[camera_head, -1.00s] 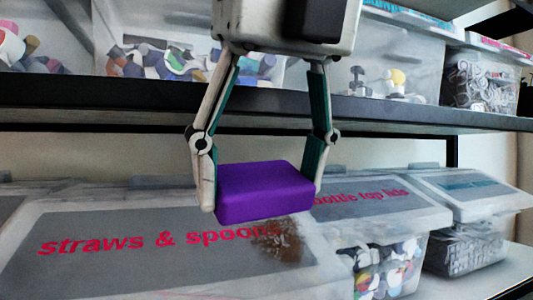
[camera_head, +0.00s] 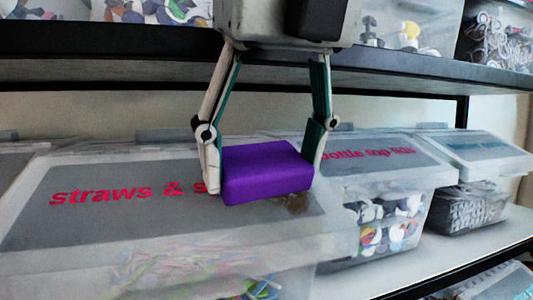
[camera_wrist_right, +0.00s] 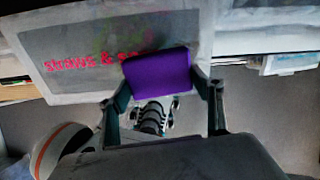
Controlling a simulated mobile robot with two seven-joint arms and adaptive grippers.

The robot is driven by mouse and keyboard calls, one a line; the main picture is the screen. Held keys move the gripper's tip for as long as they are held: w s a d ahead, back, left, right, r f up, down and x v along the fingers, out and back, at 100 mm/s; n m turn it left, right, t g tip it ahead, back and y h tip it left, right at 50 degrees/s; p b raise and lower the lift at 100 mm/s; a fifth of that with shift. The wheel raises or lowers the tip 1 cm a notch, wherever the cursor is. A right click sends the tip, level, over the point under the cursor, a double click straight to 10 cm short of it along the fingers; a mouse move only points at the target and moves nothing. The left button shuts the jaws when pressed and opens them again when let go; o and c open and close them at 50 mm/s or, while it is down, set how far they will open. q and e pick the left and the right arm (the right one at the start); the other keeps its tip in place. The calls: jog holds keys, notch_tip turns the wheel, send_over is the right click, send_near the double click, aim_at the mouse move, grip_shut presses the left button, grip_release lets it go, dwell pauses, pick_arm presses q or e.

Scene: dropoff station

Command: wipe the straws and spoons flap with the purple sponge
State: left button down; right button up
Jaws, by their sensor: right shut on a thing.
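The straws and spoons flap (camera_head: 110,215) is a grey, red-lettered panel on a clear bin's lid. My right gripper (camera_head: 264,176) is shut on the purple sponge (camera_head: 266,174), with one finger on each side. The sponge is over the right part of the flap and hides the end of the lettering. A brown dirt patch (camera_head: 297,203) shows at the sponge's lower right edge, the rest hidden. Whether the sponge touches the flap I cannot tell. The right wrist view also shows the sponge (camera_wrist_right: 157,72) over the flap (camera_wrist_right: 60,45). My left gripper is not in view.
A bottle top lids bin (camera_head: 385,215) stands to the right, with another bin (camera_head: 470,190) beyond it. A dark upper shelf edge (camera_head: 120,70) runs behind the gripper, with more bins on it. Straws (camera_head: 190,270) show through the front bin's wall.

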jog(key=shift+b+x, duration=0.5)
jog(key=shift+x, duration=0.6)
dwell(0.3)
